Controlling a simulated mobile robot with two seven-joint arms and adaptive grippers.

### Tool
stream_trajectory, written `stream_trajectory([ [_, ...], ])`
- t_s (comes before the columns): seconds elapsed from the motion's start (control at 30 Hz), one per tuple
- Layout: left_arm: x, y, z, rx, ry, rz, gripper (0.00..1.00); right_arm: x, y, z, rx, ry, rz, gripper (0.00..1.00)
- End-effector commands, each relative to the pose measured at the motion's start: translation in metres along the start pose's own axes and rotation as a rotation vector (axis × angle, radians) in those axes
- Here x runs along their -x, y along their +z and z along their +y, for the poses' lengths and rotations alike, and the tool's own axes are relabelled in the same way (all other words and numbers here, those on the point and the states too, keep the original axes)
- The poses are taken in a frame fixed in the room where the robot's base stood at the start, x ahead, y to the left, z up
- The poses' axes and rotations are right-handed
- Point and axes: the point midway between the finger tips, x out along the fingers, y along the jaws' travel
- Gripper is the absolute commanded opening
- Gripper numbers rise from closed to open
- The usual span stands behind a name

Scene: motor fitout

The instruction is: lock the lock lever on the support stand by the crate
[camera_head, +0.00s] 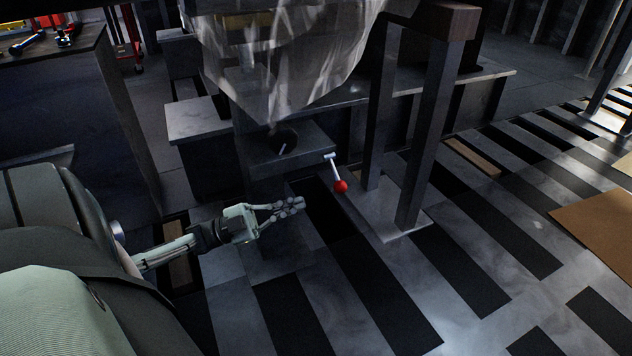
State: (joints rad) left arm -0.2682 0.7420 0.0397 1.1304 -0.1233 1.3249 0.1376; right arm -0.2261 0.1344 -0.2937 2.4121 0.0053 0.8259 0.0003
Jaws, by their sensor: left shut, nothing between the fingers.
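The lock lever (336,175) is a thin pale rod with a red ball knob (341,186) at its lower end. It slants down and slightly right from a small pale pivot. The support stand (290,158) is a dark grey block structure with a round dark disc (284,142) beside the lever. My left gripper (297,205) is shut and empty, left of and a little below the red knob in the picture, apart from it. My right gripper is not in view. I cannot make out a crate for certain.
A translucent plastic-wrapped object (280,55) hangs above the stand. Dark upright posts (427,130) on a pale base plate (392,226) stand right of the lever. A workbench with tools (40,45) is at the upper left. Striped floor (460,270) is clear at the lower right.

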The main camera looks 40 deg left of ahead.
Motion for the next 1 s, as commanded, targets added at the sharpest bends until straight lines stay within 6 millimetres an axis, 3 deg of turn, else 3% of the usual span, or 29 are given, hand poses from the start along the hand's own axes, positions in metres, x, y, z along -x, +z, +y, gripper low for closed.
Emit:
stream_trajectory([
  [0.1, 0.016, 0.000, 0.000, 0.000, 0.000, 0.001, 0.00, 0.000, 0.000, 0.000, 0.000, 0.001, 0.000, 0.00],
  [0.3, 0.026, -0.001, -0.001, -0.001, -0.001, 0.003, 0.00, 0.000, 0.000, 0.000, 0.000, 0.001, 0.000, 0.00],
  [0.87, 0.025, -0.001, -0.001, -0.001, -0.001, 0.005, 0.00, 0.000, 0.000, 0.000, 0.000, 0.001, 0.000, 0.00],
  [1.0, 0.010, -0.008, 0.009, 0.011, -0.012, 0.033, 0.00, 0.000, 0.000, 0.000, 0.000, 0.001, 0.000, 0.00],
])
